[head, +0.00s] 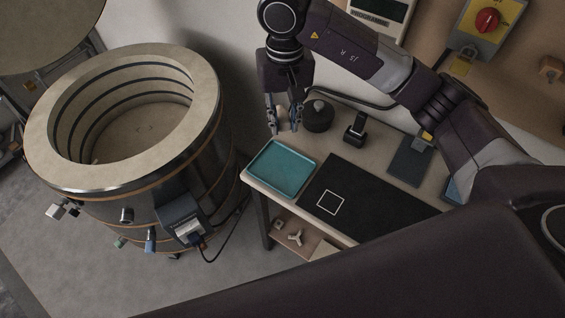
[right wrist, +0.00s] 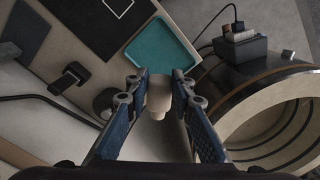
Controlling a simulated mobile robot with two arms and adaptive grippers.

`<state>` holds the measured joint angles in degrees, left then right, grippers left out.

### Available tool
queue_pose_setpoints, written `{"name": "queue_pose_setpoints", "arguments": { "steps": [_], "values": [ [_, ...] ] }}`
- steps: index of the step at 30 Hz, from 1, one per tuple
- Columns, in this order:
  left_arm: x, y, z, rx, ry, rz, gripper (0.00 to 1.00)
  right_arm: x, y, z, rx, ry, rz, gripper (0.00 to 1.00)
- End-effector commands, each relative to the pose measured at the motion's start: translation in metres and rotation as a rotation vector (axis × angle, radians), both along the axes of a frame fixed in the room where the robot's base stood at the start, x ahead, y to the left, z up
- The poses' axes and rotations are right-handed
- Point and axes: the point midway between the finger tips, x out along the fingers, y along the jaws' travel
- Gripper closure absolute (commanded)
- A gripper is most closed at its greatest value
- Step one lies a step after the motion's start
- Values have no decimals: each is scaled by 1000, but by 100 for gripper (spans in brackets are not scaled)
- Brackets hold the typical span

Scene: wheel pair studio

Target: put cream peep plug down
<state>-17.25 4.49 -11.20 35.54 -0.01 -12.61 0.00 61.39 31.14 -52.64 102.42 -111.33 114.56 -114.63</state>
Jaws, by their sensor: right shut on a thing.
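My right gripper (head: 284,122) hangs above the back left part of the bench, just behind the teal tray (head: 281,168). In the right wrist view its two blue-padded fingers (right wrist: 160,100) are shut on the cream peep plug (right wrist: 160,92), a small pale stepped cylinder. The teal tray looks empty and also shows in the right wrist view (right wrist: 162,46). My left gripper is not in view.
The open round kiln (head: 125,130) stands left of the bench. A dark round pot (head: 318,116) is close right of the gripper, and a small black stand (head: 355,130) is beyond it. A black mat (head: 375,200) with a white square outline lies right of the tray.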

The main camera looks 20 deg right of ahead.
Motion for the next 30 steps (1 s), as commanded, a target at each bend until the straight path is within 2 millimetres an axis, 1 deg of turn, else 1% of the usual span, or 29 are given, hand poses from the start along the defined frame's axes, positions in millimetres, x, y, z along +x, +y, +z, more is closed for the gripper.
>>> {"name": "queue_pose_setpoints", "arguments": {
  "steps": [1, 2, 5, 10, 18, 21, 28, 30],
  "values": [
    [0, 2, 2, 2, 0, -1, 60, 2, 2, 5, 2, 2, 0, 100],
    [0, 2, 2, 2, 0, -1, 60, 3, 3, 4, 2, 4, -1, 100],
    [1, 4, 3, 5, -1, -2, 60, 3, 4, -9, 3, 10, 0, 100],
    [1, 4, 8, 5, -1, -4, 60, 1, 3, -48, 3, 13, -1, 100],
    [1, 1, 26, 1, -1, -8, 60, 1, 3, -116, 2, 11, -3, 100],
    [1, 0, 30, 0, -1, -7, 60, 2, 2, -135, 1, 7, -2, 100],
    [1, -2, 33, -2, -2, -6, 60, 3, 3, -156, 2, 6, -2, 100],
    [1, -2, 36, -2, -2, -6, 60, 2, 2, -167, 2, 8, -3, 100]
  ]
}}
